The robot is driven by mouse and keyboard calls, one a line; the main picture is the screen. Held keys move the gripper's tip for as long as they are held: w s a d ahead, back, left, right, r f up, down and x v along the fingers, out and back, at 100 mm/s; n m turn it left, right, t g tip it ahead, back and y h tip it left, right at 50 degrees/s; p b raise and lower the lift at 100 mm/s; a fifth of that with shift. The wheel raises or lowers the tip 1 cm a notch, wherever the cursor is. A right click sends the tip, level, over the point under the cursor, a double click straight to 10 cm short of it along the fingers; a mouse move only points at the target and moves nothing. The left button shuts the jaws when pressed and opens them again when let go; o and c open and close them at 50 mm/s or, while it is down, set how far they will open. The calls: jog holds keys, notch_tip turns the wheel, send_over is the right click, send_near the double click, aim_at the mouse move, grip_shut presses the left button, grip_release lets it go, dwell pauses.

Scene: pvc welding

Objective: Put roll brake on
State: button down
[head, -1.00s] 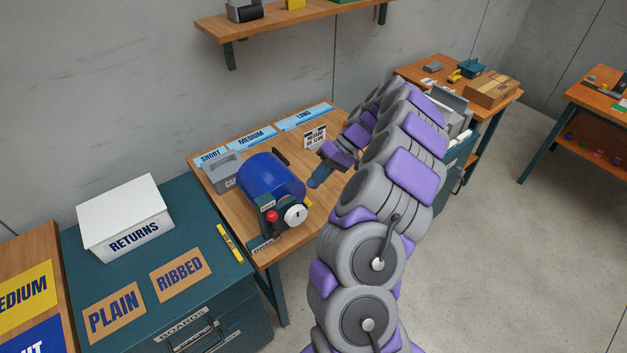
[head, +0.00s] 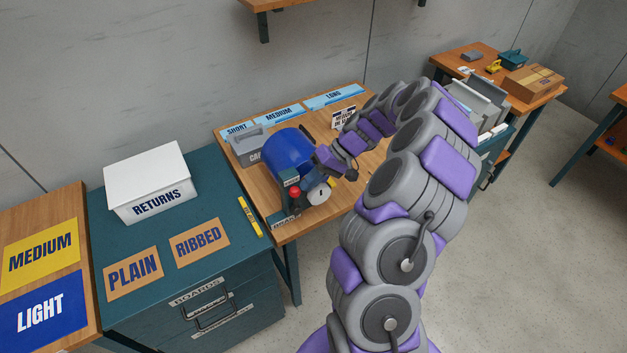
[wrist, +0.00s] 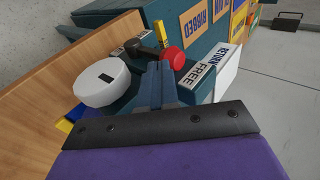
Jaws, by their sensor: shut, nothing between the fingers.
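The blue roll (head: 288,150) lies on the wooden bench, with a white disc (head: 318,193) at its near end. The brake unit stands beside the disc, with a red knob (head: 295,191) on a dark lever. The knob is close below the FREE label (head: 291,180); the BRAKE label (head: 285,222) is lower, at the bench edge. In the wrist view, my gripper (wrist: 162,82) is shut and empty, its tips just short of the red knob (wrist: 173,57) and right of the white disc (wrist: 100,82). I cannot tell whether the tips touch the knob.
A grey caps bin (head: 250,148) stands left of the roll. SHORT, MEDIUM and LONG strips (head: 280,114) lie along the back. A teal cabinet (head: 240,267) with a white returns box (head: 147,170) and a yellow level (head: 249,216) adjoins the bench at left.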

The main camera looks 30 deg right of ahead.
aim_at(293, 193)
jog(key=shift+r, duration=0.1)
jog(key=shift+s+a+r+h+p, duration=0.1)
jog(key=shift+a+r+h+p, duration=0.1)
jog(key=shift+a+h+p, duration=0.3)
jog(key=shift+a+r+h+p, duration=0.15)
jog(key=shift+a+h+p, duration=0.25)
jog(key=shift+p, duration=0.1)
jog(key=a+h+p, duration=0.3)
jog(key=shift+s+a+r+h, duration=0.1)
jog(key=shift+a+r+h, duration=0.05)
jog(key=shift+a+h, duration=0.15)
jog(key=a+f+h+b, duration=0.1)
jog(key=a+f+h, duration=0.6)
jog(key=a+h, duration=0.2)
jog(key=shift+a+f+n+t+h, duration=0.3)
jog(key=shift+a+f+n+h, duration=0.1)
jog(key=shift+h, duration=0.2)
dwell(0.5)
